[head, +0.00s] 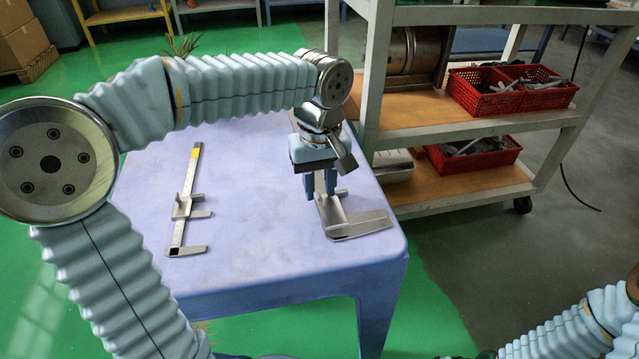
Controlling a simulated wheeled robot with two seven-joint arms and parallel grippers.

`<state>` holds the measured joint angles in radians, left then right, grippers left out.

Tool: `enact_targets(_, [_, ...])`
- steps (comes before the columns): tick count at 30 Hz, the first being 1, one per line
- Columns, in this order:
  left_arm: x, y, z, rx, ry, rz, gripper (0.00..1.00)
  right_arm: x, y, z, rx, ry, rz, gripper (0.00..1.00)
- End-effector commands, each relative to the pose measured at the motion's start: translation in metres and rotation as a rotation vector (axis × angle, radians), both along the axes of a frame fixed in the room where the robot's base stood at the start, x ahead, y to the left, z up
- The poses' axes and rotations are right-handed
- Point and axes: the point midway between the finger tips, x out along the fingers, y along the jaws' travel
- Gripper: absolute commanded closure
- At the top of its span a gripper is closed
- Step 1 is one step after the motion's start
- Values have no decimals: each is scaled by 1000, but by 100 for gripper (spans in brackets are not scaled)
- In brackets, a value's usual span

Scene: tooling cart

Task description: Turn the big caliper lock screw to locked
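Two metal calipers lie on the pale lavender table (260,262). The right-hand caliper (352,222) has the larger-looking jaws and lies under my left gripper (320,192). The left-hand caliper (180,228) is slimmer, with a yellow patch at its far end, and lies apart from the gripper. My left gripper points down with its two blue fingers apart, around or just above the right-hand caliper's slider area. The lock screw cannot be made out, and much of that caliper's far part is hidden by the gripper. My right gripper is out of view.
A grey cart (460,205) with wooden shelves stands close behind the table's right side. It holds red baskets (484,92) and a metal drum (415,55). The table's front and middle are clear. My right forearm shows at the bottom right, away from the table.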

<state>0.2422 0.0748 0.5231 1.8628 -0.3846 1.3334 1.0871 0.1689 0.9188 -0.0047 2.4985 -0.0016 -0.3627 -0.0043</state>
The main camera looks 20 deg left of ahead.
Motion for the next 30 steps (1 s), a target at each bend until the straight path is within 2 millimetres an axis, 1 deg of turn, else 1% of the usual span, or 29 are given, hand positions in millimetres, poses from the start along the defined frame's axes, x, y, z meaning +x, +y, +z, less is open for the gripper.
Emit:
enact_targets(2, [0, 0, 0, 0, 0, 0, 71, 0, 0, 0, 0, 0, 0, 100])
enact_targets(3, [0, 0, 0, 0, 0, 0, 72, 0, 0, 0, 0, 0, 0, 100])
enact_targets(5, [0, 0, 0, 0, 0, 0, 81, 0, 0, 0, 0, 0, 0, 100])
enact_targets(6, [0, 0, 0, 0, 0, 0, 88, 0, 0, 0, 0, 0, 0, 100])
enact_targets(9, [0, 0, 0, 0, 0, 0, 100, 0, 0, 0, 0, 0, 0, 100])
enact_targets(21, [0, 0, 1, 0, 0, -20, 100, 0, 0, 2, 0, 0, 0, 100])
enact_targets(26, [0, 0, 2, 0, 0, -82, 100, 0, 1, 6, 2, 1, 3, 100])
enact_targets(30, [0, -1, 2, 0, 1, -176, 100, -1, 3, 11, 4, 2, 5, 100])
